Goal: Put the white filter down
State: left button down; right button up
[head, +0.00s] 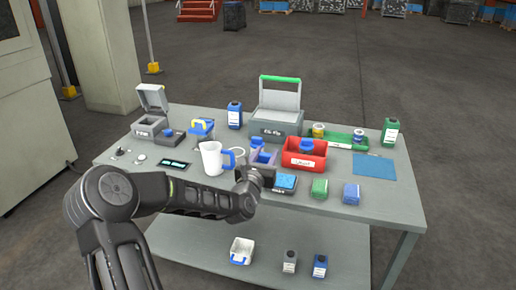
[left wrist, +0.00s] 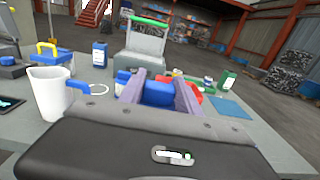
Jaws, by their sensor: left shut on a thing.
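My left gripper (head: 262,157) reaches over the middle of the table, with its lavender fingers pointing away from me. It is shut on a blue thing, which shows between the fingers in the left wrist view (left wrist: 157,93). The held thing is partly hidden by the fingers and wrist, and I cannot tell its full shape or whether it touches the table. I cannot make out a white filter for certain in either view. My right gripper is not in view.
A white jug (head: 212,160) stands left of the gripper. A red bin (head: 305,160) with a blue thing in it is close on the right. A grey case (head: 275,125) is behind. A blue mat (head: 374,166) lies bare at right.

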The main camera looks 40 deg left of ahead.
pick_arm(q)
jog(key=s+d+f+m+h, duration=0.1)
jog(key=d+f, duration=0.3)
jog(key=d, duration=0.9)
jog(key=s+d+f+m+h, duration=0.2)
jog(key=s+d+f+h, duration=0.1)
jog(key=d, duration=1)
jog(key=shift+s+f+m+t+h, duration=0.15)
jog(key=shift+f+m+t+h, duration=0.2)
jog(key=shift+f+h, duration=0.4)
jog(key=shift+a+r, duration=0.1)
jog(key=shift+a, duration=0.05)
